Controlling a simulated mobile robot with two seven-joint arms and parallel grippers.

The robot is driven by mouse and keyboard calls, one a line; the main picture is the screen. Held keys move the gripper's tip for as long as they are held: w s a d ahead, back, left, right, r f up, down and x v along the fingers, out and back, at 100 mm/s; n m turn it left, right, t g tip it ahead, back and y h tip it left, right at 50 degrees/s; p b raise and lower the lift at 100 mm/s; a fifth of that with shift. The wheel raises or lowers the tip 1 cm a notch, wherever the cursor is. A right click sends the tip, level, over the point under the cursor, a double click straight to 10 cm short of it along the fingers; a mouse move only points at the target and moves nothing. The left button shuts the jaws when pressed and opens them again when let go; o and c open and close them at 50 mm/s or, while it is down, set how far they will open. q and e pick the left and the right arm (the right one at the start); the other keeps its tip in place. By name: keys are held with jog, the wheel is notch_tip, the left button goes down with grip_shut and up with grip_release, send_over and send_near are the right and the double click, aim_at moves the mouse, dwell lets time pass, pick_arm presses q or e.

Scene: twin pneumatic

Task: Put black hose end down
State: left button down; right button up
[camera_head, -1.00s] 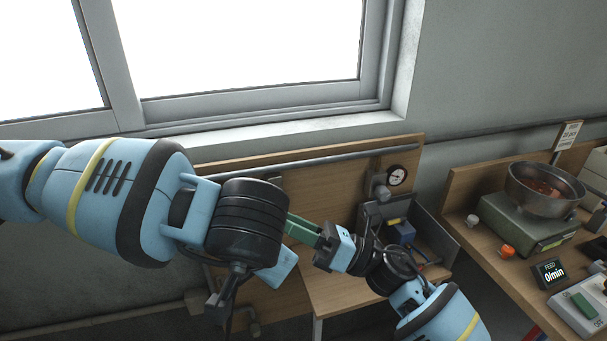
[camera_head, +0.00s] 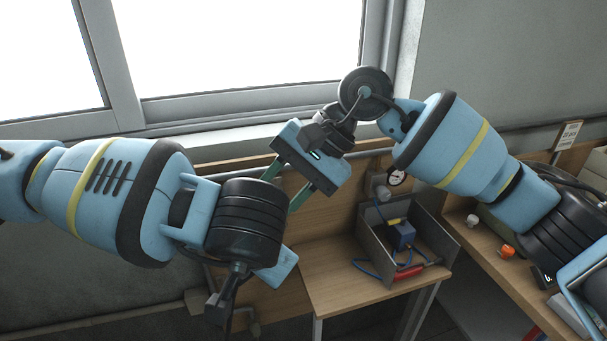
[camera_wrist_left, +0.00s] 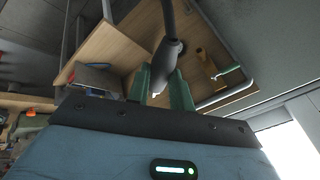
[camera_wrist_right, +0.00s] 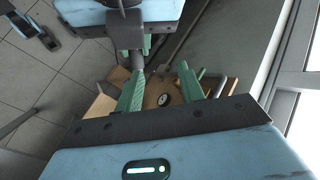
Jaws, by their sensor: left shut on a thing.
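My left gripper (camera_wrist_left: 161,88) has its green fingers on both sides of the black hose end (camera_wrist_left: 168,54) in the left wrist view and is shut on it. The hose runs from it toward the top of that picture. In the head view my left fingers are hidden behind my own black wrist. My right gripper (camera_head: 284,191) is open, its two green fingers well apart and pointing down-left near my left wrist. In the right wrist view (camera_wrist_right: 163,92) nothing is gripped between the fingers; part of my left gripper shows beyond them at the top.
A wooden bench (camera_head: 335,292) holds a grey open box (camera_head: 432,232) with a blue unit (camera_head: 403,235) and a red-handled item (camera_head: 408,271). A pressure gauge (camera_head: 396,178) is on the back panel. A window (camera_head: 250,45) is behind. The bench front is clear.

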jog(key=w+d+r+n+t+h, duration=0.1)
jog(key=d+r+n+t+h, duration=0.1)
jog(key=d+h, duration=0.2)
jog(key=x, duration=1.1)
jog(key=shift+w+a+f, duration=0.2)
jog(key=shift+a+f, duration=0.05)
jog(key=shift+f, duration=0.05)
grip_shut()
pick_arm(q)
jog(key=c, duration=1.2)
grip_release()
jog(key=shift+o, duration=0.2)
